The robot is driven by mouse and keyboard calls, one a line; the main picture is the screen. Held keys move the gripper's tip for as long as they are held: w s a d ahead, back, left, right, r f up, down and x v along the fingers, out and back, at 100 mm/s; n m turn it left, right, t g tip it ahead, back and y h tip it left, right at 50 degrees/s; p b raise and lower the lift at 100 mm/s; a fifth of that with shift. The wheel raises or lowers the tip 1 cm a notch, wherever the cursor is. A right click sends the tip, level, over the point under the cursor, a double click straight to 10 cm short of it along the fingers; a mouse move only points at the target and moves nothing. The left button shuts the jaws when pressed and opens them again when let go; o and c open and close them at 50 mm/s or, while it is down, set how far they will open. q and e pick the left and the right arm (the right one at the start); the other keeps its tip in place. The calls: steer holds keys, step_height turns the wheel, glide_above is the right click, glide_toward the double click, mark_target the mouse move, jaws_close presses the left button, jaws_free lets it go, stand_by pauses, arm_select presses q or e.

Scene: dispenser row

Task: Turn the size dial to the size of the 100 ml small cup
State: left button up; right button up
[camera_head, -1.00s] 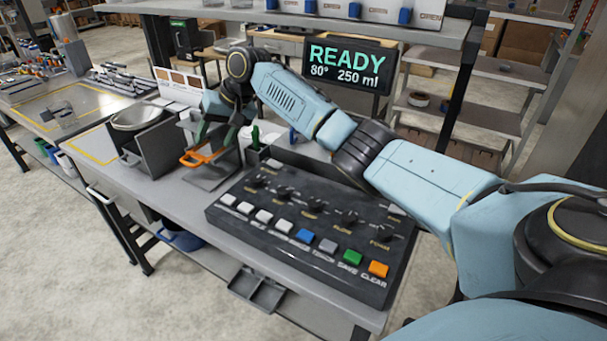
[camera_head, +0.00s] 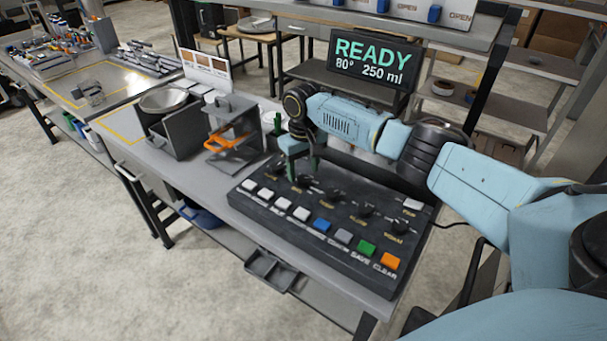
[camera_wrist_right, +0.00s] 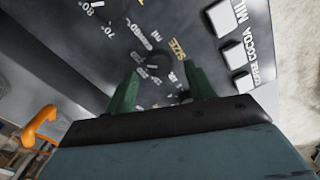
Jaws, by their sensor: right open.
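The size dial (camera_head: 303,181) is a small black knob, second from the left in the dial row on the dark control panel (camera_head: 258,212). My right gripper (camera_head: 303,174) is just above it, its green fingers pointing down and partly hiding it. In the right wrist view the size dial (camera_wrist_right: 155,66) lies between the two open fingertips (camera_wrist_right: 162,78), near the yellow SIZE label and ml marks; I cannot tell whether they touch it. The screen (camera_head: 373,61) reads READY, 80°, 250 ml. I cannot pick out the 100 ml small cup. My left gripper is out of view.
Other dials, such as the temperature dial (camera_wrist_right: 108,12), stand close by. White and coloured buttons (camera_head: 322,224) line the panel's front edge. An orange-handled dark stand (camera_head: 232,135) and a box with a metal bowl (camera_head: 165,103) stand to the left.

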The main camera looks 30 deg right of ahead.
mark_target(303, 181)
steer(key=shift+f, duration=1.2)
steer(key=c, duration=1)
